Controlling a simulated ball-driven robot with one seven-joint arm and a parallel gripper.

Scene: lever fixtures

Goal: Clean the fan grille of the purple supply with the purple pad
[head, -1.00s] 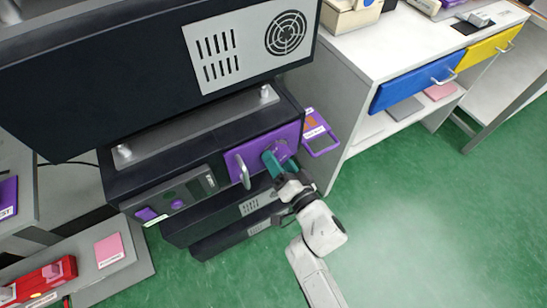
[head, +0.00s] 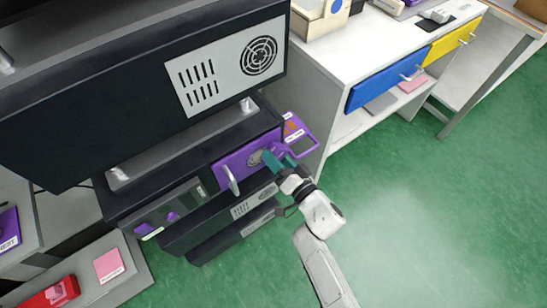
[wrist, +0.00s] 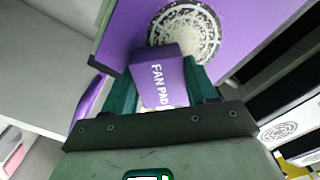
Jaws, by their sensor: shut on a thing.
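The purple supply (head: 232,170) is a purple-fronted unit in the dark rack, with a pale handle. Its round fan grille (head: 256,157) shows just left of my fingers in the head view. In the wrist view the grille (wrist: 190,30) is covered with pale specks and lies just past the pad's far end. My gripper (head: 274,161) has teal fingers shut on the purple pad (wrist: 162,82), labelled "FAN PAD". The pad overlaps the grille's lower left edge in the wrist view; I cannot tell whether it touches. The pad is mostly hidden in the head view.
A purple tag-like frame (head: 303,141) sticks out right of the supply. A white bench with a blue drawer (head: 384,90) and a yellow drawer (head: 452,42) stands to the right. A dark unit with a grey vent panel (head: 185,95) overhangs above. Green floor at right is clear.

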